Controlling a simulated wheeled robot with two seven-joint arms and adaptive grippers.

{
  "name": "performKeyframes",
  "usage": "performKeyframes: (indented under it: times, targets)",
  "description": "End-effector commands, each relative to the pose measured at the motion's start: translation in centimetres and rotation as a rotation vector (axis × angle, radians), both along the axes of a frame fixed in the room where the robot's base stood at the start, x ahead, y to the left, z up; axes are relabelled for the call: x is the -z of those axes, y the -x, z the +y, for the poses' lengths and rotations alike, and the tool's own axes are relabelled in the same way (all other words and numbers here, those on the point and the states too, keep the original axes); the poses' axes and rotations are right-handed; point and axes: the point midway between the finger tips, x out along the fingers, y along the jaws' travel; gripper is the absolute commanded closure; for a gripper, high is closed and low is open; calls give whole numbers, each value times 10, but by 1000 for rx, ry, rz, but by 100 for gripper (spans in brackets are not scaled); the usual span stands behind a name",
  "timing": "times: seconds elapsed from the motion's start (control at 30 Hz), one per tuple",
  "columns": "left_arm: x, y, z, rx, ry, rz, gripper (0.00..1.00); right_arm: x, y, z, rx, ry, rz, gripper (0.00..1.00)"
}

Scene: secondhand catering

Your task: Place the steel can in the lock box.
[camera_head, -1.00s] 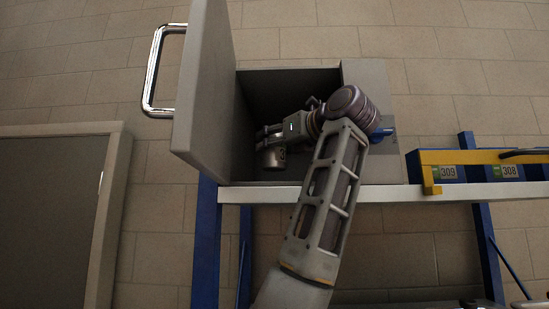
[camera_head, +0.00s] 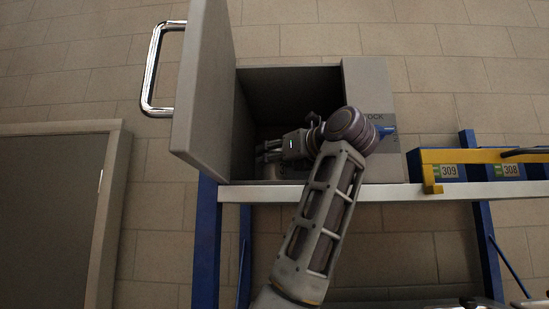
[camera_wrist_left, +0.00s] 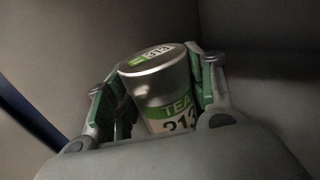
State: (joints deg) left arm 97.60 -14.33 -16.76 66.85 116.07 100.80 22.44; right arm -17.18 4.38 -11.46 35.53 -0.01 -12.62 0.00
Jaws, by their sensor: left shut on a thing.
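The lock box (camera_head: 372,88) is grey and stands on the bench with its door (camera_head: 205,95) swung open on the left. My left gripper (camera_head: 268,151) is inside the box's dark opening. In the left wrist view my left gripper (camera_wrist_left: 160,100) is shut on the steel can (camera_wrist_left: 156,82), a silver can with a green and white label reading TEA 313 and a matching lid label. The can sits between the two green-padded fingers. In the head view the can is mostly hidden by the gripper, so I cannot tell whether it touches the box floor. My right gripper is not in view.
The door's chrome handle (camera_head: 153,70) sticks out to the left. The white bench edge (camera_head: 390,193) runs below the opening. A yellow rail (camera_head: 470,157) with tags 309 and 308 is at the right. Another grey door (camera_head: 50,215) is at lower left.

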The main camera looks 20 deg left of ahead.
Motion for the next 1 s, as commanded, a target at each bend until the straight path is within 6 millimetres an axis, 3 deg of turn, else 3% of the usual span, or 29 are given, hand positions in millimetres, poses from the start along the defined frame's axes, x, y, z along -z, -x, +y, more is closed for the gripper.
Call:
performKeyframes:
  times: [0.47,0.5,0.63,1.0]
  targets:
    - [4,0,-1,1,0,-1,77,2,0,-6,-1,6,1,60]
    - [4,0,0,0,0,0,41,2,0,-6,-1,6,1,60]
    - [3,0,0,0,0,0,25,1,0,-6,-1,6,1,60]
    - [3,0,0,0,0,0,25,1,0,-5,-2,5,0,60]
